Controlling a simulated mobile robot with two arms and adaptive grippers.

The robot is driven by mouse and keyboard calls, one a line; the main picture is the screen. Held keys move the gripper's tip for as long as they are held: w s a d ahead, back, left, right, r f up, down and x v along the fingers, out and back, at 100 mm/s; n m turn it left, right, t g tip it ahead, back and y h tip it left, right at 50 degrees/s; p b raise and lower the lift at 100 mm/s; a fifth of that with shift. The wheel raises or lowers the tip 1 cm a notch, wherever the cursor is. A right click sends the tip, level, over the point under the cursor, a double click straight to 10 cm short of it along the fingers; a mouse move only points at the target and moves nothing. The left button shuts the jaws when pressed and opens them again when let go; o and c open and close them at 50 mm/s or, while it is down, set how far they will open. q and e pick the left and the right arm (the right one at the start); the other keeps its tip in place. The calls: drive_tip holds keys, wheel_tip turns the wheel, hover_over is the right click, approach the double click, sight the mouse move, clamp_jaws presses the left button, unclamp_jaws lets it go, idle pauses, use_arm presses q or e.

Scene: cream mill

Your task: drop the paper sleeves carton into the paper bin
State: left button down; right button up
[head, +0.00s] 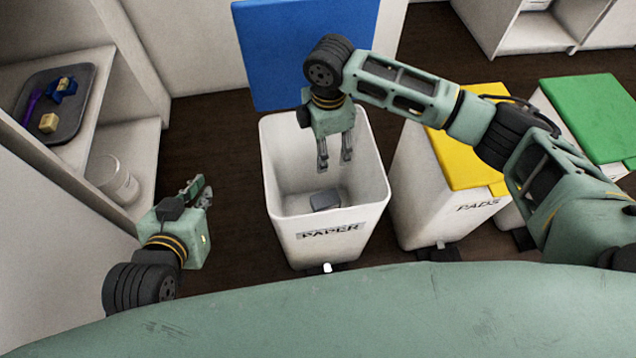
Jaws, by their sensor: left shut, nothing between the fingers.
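The paper bin (330,252) is a white bin labelled PAPER, standing in the middle of the head view. Its blue lid (300,50) is raised at the back. A small grey box (326,200), which looks like the paper sleeves carton, lies inside on the bottom of the bin. My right gripper (335,162) hangs over the bin opening, pointing down. Its fingers are apart with nothing between them, and it is clear of the box. My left gripper (207,193) is shut and empty, to the left of the bin.
A bin with a yellow lid (462,150), labelled PADS, and a green-lidded bin (590,115) stand to the right, both closed. On the left, a shelf holds a dark tray (72,122) with small items, and a clear container (113,180) sits below. Dark floor shows around the paper bin.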

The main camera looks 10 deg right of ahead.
wheel_tip(320, 180, up, 12)
idle(0.7)
idle(0.4)
